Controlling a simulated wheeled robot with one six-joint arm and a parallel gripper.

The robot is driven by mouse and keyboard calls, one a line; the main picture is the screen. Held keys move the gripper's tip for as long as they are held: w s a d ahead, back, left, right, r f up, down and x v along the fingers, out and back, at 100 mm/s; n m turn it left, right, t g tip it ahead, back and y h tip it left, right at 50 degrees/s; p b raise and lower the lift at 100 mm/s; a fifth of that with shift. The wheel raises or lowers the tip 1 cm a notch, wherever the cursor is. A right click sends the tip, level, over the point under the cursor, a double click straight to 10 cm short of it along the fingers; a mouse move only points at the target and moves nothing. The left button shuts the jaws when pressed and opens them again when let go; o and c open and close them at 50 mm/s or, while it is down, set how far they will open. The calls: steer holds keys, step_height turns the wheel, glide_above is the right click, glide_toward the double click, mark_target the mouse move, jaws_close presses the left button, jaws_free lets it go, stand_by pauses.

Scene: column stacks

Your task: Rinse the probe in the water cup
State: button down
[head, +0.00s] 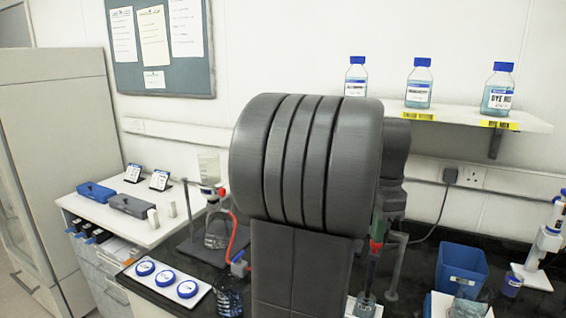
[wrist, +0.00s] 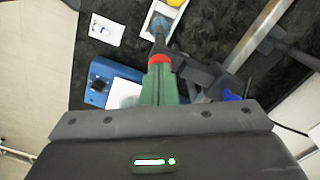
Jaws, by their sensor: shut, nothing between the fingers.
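My gripper (wrist: 160,76) is in the wrist view, its green fingers together above a slim probe (wrist: 159,50) with a red collar. The fingers look shut. Whether they touch the probe cannot be told. The probe points down toward a small bluish cup (wrist: 160,24). In the head view my arm hides most of the gripper. The probe's lower part (head: 371,268) shows there, above a small clear cup (head: 364,300) with liquid. Whether the tip is inside the cup is unclear. Another clear beaker (head: 468,304) stands to the right. Which one is the water cup cannot be told.
A dark clamp arm (wrist: 196,72) and a metal rod (wrist: 256,34) are close to the right of the probe. A blue bin (head: 462,268) stands at the right. A stand with a flask (head: 209,165) and a bottle (head: 230,298) are on the left.

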steer(key=shift+f+b, duration=0.4)
steer(key=shift+f, duration=0.4)
step_height(320, 180, up, 7)
steer(key=p, duration=0.7)
steer(key=shift+r, duration=0.15)
step_height(320, 180, down, 7)
steer(key=b, duration=0.7)
steer(key=shift+r, duration=0.15)
